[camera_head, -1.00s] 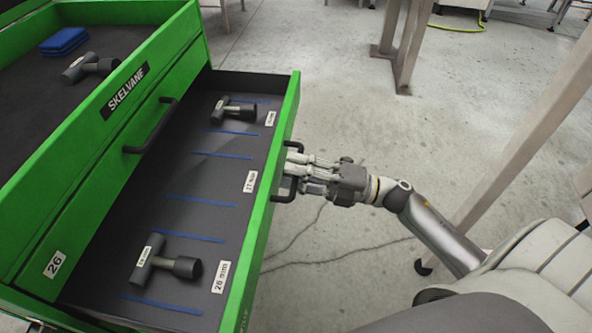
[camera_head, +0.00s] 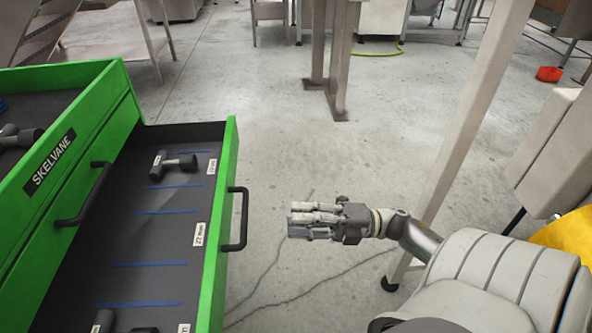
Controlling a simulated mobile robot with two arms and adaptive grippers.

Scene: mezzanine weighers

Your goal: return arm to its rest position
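My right gripper (camera_head: 292,220) is in the middle of the head view, over the concrete floor. Its fingers point left, look straight and apart, and hold nothing. The black handle (camera_head: 243,219) of the pulled-out green drawer (camera_head: 223,170) is left of the fingertips, with a clear gap between. My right forearm runs from the gripper to the lower right. My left gripper is not in view.
A hammer-like tool (camera_head: 178,163) lies in the drawer, and others are partly cut off below. The green cabinet (camera_head: 127,110) fills the left. A slanting metal leg (camera_head: 470,115) stands behind my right arm. Open floor lies beyond the gripper.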

